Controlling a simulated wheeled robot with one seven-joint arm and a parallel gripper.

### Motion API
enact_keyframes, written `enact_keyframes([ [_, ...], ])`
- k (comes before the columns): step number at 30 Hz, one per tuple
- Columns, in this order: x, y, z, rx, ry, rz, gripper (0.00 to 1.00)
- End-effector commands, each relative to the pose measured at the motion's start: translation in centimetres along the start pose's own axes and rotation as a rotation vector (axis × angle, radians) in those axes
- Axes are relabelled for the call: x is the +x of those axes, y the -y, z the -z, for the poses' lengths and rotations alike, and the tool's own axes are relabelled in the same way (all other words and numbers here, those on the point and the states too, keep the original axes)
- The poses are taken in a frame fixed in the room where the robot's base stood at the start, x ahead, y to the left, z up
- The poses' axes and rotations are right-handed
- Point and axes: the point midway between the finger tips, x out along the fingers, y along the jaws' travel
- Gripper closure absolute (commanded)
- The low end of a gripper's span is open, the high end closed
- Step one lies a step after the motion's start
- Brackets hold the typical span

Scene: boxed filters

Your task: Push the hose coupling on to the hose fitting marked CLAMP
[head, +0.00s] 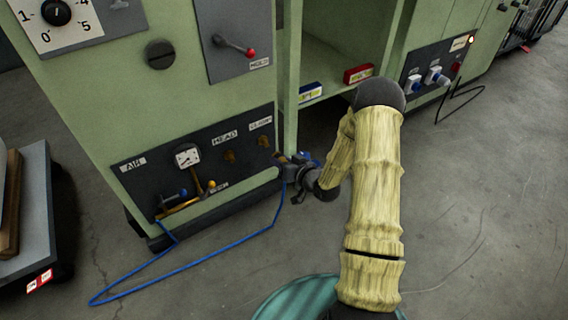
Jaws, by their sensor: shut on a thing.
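My gripper (289,166) is shut on the hose coupling (279,157), a small brownish piece mostly hidden by the jaws. It is in front of the dark panel's right end. The blue hose (240,240) hangs from the gripper, loops down to the left and runs back to the panel's lower left. The fitting under the rightmost label, which looks like CLAMP (260,123), is a small brass stub (264,142). The coupling is just below and right of this stub; I cannot tell whether they touch. Another brass fitting (230,157) sits under the HEAD label (225,138).
The panel also carries a gauge (187,156) and brass pipework with a blue-handled valve (183,192). Right of it, an open bay holds a red box (358,74) and a blue-white box (310,91). A grey cart (38,215) stands left. The floor in front is mostly clear.

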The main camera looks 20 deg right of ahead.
Motion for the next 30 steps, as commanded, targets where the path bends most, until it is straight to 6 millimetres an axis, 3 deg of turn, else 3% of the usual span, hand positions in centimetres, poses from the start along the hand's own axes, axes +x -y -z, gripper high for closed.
enact_keyframes([
  [15, 3.6, 0.1, 1.2, 0.001, -0.001, 0.001, 0.96],
  [30, 3.8, 0.1, 1.2, 0.001, -0.001, 0.001, 0.96],
])
